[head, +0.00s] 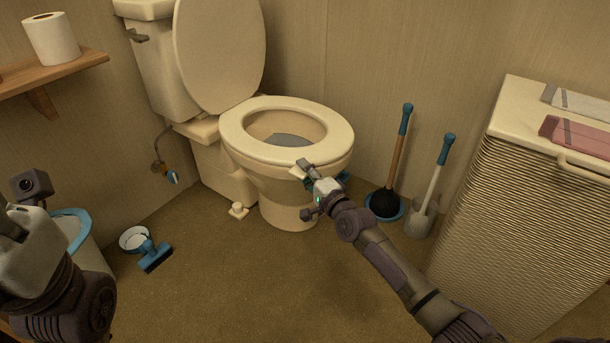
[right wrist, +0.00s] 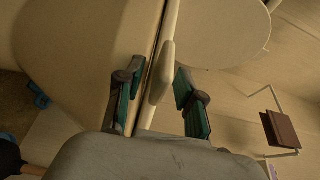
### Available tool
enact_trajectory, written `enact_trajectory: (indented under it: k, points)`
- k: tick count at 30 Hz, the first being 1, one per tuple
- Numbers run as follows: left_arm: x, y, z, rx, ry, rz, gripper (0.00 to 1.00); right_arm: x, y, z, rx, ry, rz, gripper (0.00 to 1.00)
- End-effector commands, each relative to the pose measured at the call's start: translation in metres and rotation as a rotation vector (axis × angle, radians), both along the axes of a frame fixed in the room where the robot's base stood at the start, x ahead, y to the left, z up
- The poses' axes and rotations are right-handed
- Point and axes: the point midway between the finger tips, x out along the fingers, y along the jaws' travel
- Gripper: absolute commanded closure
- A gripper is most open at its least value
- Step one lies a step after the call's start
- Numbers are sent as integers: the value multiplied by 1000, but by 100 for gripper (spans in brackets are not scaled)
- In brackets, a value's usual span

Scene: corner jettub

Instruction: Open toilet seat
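The white toilet (head: 290,205) stands against the back wall. Its lid (head: 222,50) is raised, leaning toward the tank. The ring-shaped toilet seat (head: 335,140) lies flat on the bowl. My right gripper (head: 303,170) is at the seat's front edge. In the right wrist view, the right gripper (right wrist: 158,95) is open, with one finger on each side of the seat edge (right wrist: 168,40) and a pale tab (right wrist: 161,75) between them. Gaps show beside the tab. My left gripper (head: 18,240) is at the lower left; its fingers cannot be made out.
A plunger (head: 398,150) and toilet brush (head: 437,180) stand right of the toilet. A ribbed hamper (head: 510,200) is at the right. A shelf (head: 60,72) holds a paper roll (head: 52,38). Floor in front is clear.

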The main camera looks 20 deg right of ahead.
Motion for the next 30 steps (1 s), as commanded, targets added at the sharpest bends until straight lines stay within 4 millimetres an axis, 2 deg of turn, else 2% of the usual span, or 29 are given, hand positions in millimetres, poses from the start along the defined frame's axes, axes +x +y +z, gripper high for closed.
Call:
enact_trajectory:
  k: [5, 12, 24, 30]
  points:
    - [0, 0, 0, 0, 0, 0, 60, 0, 0, 0, 0, 1, 0, 62]
    - [0, 0, 0, 0, 1, 0, 60, 0, 0, 0, 0, 1, 0, 100]
    - [0, 0, 1, 0, 0, -1, 60, -1, 0, 0, -1, 2, 0, 100]
    - [-1, 1, 6, -4, -2, -3, 60, 0, 0, 6, -7, 9, -1, 100]
